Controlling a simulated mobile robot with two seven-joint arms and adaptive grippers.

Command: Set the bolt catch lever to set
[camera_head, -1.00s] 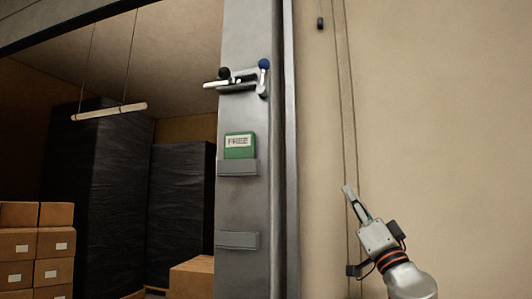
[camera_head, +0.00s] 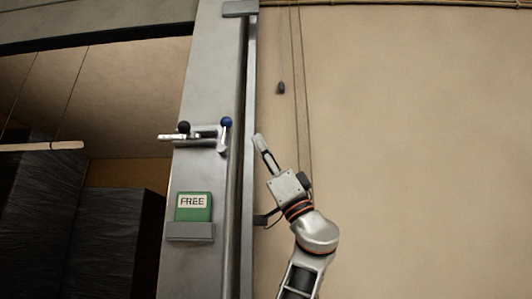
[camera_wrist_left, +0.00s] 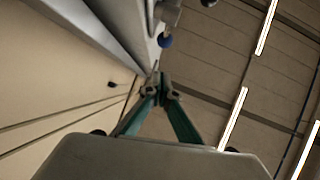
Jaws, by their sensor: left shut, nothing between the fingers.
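A metal bolt catch (camera_head: 207,136) is fixed to the grey door post, with a black knob (camera_head: 184,127) at its left. A short lever with a blue ball knob (camera_head: 227,122) points up at its right end. A green card reading FREE (camera_head: 193,207) sits in a holder below. My left gripper (camera_head: 258,139) is shut and empty, right of the blue knob and a little lower, apart from it. In the left wrist view the blue knob (camera_wrist_left: 165,41) shows just beyond the closed fingertips (camera_wrist_left: 156,68). My right gripper is not in view.
The grey post (camera_head: 205,60) has a dark vertical groove along its right side. Cords and a small hanging pendant (camera_head: 281,88) run down the beige wall (camera_head: 420,150). Left of the post is an opening with dark wrapped stacks (camera_head: 110,235) inside.

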